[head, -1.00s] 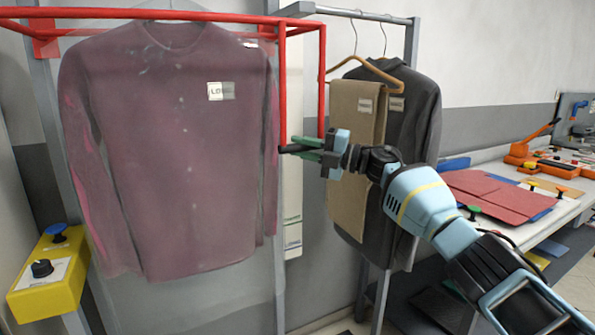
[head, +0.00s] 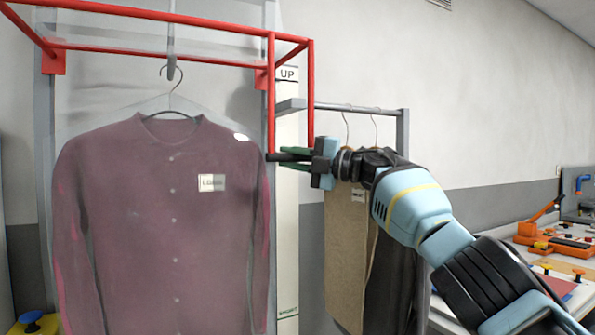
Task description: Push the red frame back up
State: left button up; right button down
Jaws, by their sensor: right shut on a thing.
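The red frame (head: 130,46) is a bar structure at the upper left, around the hook and above the collar of a dark mauve shirt (head: 170,220). Two of its bars hang down at its right side. My right gripper (head: 286,157) is shut on the red frame at the lower end of these bars, and its fingers hide the part they grip. A white strip (head: 287,230) behind the bars carries an "UP" label (head: 287,74) near its top. My left gripper is not in view.
A rail (head: 352,108) with a tan garment (head: 347,265) and a dark one stands behind my right arm. A workbench with orange tools (head: 545,230) is at the right. A yellow box with a blue knob (head: 32,318) shows at the lower left.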

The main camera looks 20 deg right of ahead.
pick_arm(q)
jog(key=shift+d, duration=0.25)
pick_arm(e)
jog(key=shift+s+r, duration=0.1)
jog(key=shift+r, duration=0.5)
jog(key=shift+r, duration=0.15)
jog(key=c, duration=1.3)
grip_release()
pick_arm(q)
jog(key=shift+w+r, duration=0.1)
pick_arm(e)
jog(key=shift+d+f, duration=0.1)
jog(key=shift+f, duration=0.1)
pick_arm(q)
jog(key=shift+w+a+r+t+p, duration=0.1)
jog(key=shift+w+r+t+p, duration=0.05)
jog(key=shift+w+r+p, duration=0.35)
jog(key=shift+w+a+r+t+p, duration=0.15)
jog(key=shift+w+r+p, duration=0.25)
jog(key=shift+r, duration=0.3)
pick_arm(e)
jog(key=v, duration=0.7)
jog(key=shift+s+d, duration=0.2)
jog(key=shift+s, duration=0.1)
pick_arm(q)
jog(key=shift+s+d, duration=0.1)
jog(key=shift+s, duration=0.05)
